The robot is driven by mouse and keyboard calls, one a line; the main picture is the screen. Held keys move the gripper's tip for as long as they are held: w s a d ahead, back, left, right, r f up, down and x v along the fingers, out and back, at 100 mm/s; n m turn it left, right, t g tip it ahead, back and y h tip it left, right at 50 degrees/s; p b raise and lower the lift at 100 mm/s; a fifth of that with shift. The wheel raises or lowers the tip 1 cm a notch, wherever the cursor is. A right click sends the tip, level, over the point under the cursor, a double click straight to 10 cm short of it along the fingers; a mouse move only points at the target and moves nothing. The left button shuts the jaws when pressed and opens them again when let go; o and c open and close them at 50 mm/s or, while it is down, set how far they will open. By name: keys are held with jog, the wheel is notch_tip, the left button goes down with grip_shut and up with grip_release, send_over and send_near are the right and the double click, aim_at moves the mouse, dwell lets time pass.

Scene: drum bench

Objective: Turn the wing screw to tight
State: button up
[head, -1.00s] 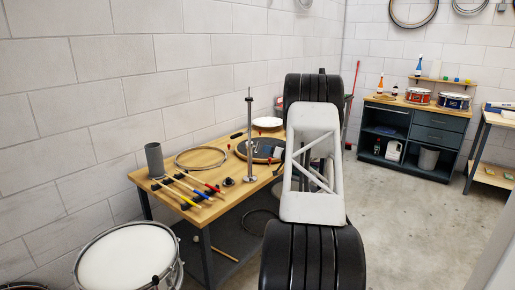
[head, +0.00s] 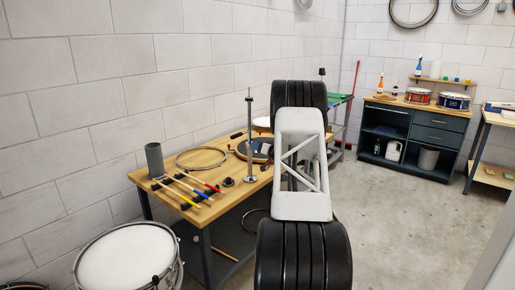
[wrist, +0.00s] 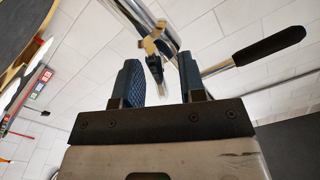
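In the wrist view, a brass-coloured piece that looks like the wing screw (wrist: 151,45) sits on a chrome tube (wrist: 140,17), with a small dark part hanging below it. My gripper (wrist: 159,72) has two blue textured fingers standing apart. The brass piece shows just beyond the fingertips, roughly between them; no contact is clear. In the head view, the chrome stand (head: 249,140) stands upright on the wooden bench (head: 218,207). The wing screw is too small to make out there, and my arm hides my gripper.
A black-handled rod (wrist: 270,45) is right of the fingers in the wrist view. On the bench are a grey cup (head: 154,159), a metal hoop (head: 201,158), several coloured-handled tools and a round dark pad (head: 258,149). A white-topped drum (head: 125,258) stands front left.

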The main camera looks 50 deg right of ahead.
grip_shut()
